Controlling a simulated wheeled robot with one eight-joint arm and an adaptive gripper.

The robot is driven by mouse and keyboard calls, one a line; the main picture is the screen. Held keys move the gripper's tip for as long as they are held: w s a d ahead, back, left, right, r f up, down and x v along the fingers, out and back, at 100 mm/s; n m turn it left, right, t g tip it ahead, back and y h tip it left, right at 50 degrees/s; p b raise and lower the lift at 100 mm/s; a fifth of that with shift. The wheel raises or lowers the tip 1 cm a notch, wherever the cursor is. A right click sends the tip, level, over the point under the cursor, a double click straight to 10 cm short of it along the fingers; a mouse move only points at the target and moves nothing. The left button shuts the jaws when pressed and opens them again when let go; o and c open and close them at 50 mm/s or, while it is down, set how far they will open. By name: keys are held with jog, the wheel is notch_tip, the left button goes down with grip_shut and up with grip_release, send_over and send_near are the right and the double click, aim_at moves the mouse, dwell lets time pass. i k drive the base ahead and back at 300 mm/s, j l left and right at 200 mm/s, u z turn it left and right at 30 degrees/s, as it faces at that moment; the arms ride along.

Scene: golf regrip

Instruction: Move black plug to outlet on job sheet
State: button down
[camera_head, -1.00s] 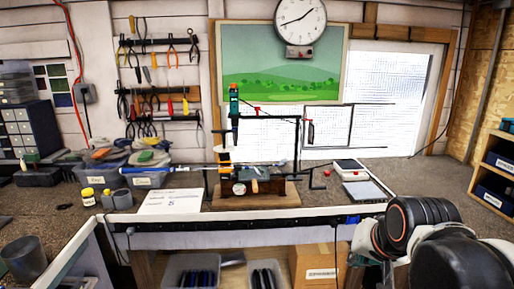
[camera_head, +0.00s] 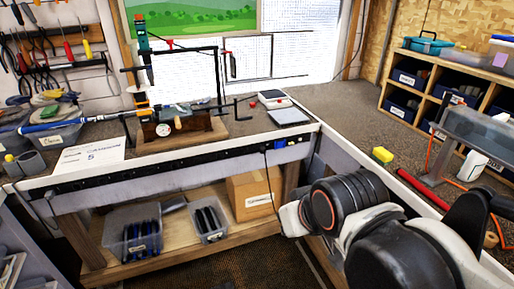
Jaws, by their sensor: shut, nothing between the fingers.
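The job sheet (camera_head: 90,155) lies on the bench at the left, with a large 5 on it; its smaller print is too small to read. A long black outlet strip (camera_head: 190,160) runs along the bench's front edge. A dark cord (camera_head: 269,182) hangs from the strip near its right end, beside a small blue part (camera_head: 280,143). A black plug at the cord's top cannot be made out against the dark strip. My arm is at the lower right; my gripper is not in view.
A golf club clamp stand (camera_head: 178,134) holds a blue-gripped shaft on the bench. A scale (camera_head: 273,98) and tablet (camera_head: 289,116) lie to its right. Below are bins (camera_head: 132,228) and a cardboard box (camera_head: 250,190). A side bench holds a yellow block (camera_head: 382,155) and red bar (camera_head: 422,188).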

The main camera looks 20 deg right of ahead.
aim_at(262, 149)
jog(key=i+j+u, duration=0.3)
jog(key=i+j, duration=0.25)
jog(key=j, duration=0.25)
jog(key=i+j+u, duration=0.25)
jog(key=i+j, duration=0.4)
jog(key=z, duration=1.8)
